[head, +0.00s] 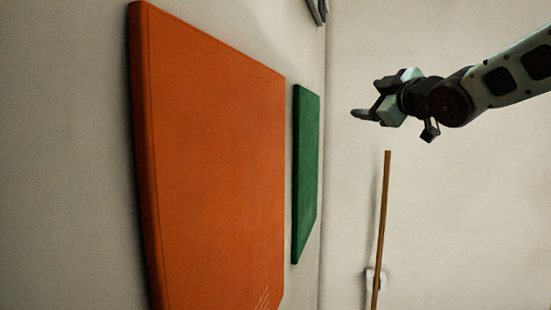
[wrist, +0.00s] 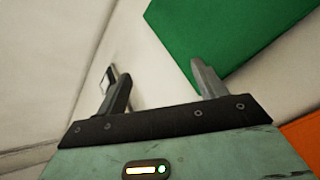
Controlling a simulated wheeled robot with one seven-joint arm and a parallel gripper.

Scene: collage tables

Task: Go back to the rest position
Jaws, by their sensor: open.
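My gripper (head: 362,115) is at the upper right in the head view, at the end of my arm that reaches in from the right edge. It points left, toward the wall with the panels. In the wrist view its two fingers (wrist: 162,90) stand apart, open, with nothing between them. No held object shows in either view.
A large orange panel (head: 215,160) and a smaller green panel (head: 306,175) are on the left wall. The green panel (wrist: 225,40) also shows beyond the fingers in the wrist view. A thin wooden pole (head: 381,230) stands upright below my gripper, near the back wall.

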